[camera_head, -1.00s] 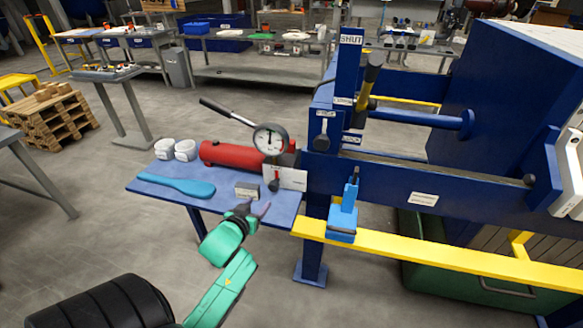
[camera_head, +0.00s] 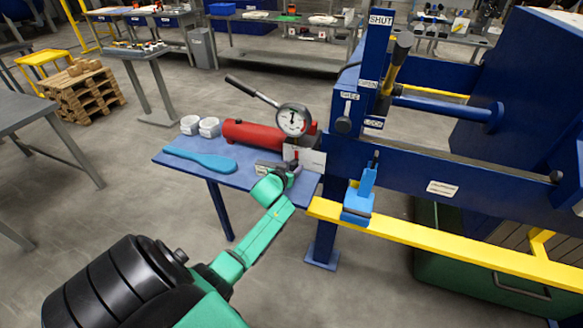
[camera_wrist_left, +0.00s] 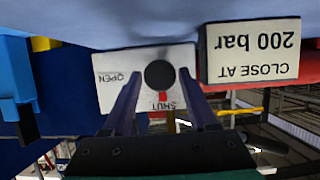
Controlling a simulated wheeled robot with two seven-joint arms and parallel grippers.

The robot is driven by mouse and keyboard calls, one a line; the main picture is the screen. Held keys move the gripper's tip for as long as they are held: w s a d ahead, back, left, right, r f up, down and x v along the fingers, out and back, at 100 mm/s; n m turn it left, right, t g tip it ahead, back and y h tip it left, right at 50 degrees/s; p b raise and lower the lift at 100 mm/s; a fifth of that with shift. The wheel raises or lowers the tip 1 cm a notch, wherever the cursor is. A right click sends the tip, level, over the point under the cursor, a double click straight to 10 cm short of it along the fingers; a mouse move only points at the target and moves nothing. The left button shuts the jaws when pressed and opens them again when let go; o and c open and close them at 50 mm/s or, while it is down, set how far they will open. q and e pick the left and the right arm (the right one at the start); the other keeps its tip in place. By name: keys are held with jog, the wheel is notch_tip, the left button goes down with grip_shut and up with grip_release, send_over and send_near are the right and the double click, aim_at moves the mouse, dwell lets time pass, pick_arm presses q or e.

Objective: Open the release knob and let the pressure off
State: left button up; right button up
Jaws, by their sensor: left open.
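The release knob (camera_wrist_left: 159,74) is a round black knob on a white plate (camera_wrist_left: 115,95) marked OPEN and SHUT, upside down in the left wrist view. Its red mark lies on the SHUT side. My left gripper (camera_head: 287,173) is open at the front edge of the blue shelf in the head view. In the wrist view its two fingers stand on either side of the knob; contact is unclear. In the head view my gripper mostly hides the knob. The pressure gauge (camera_head: 293,120) stands above the red pump cylinder (camera_head: 250,135); its reading is too small to tell.
The blue shelf (camera_head: 200,172) holds a blue scraper (camera_head: 200,159) and two white cups (camera_head: 209,127). A pump lever (camera_head: 252,90) rises behind the cylinder. A "CLOSE AT 200 bar" card (camera_wrist_left: 250,52) sits beside the knob. The blue press frame and yellow beam (camera_head: 440,238) lie to the right.

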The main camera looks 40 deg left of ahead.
pick_arm(q)
jog(key=c, duration=0.7)
grip_shut()
jog(key=shift+f, duration=0.1)
jog(key=m+y+b, duration=0.1)
jog(key=b, duration=0.2)
jog(key=shift+f+m, duration=0.2)
jog(key=shift+m, duration=0.2)
jog(key=m+y+b, duration=0.2)
jog(key=m+b, duration=0.1)
jog(key=b, duration=0.1)
jog(key=m+y+b, duration=0.1)
jog(key=m+b, duration=0.2)
jog(key=b, duration=0.1)
jog(key=m+y+b, duration=0.2)
jog(key=b, duration=0.3)
jog(key=shift+w+d+f+m+y, duration=0.15)
jog(key=shift+d+f+m+y, duration=0.15)
jog(key=shift+d+f+m, duration=0.1)
jog(key=shift+m+t+y+b, duration=0.3)
jog(key=shift+m+y+b, duration=0.2)
jog(key=shift+m+b, duration=1)
jog(key=shift+r, duration=0.1)
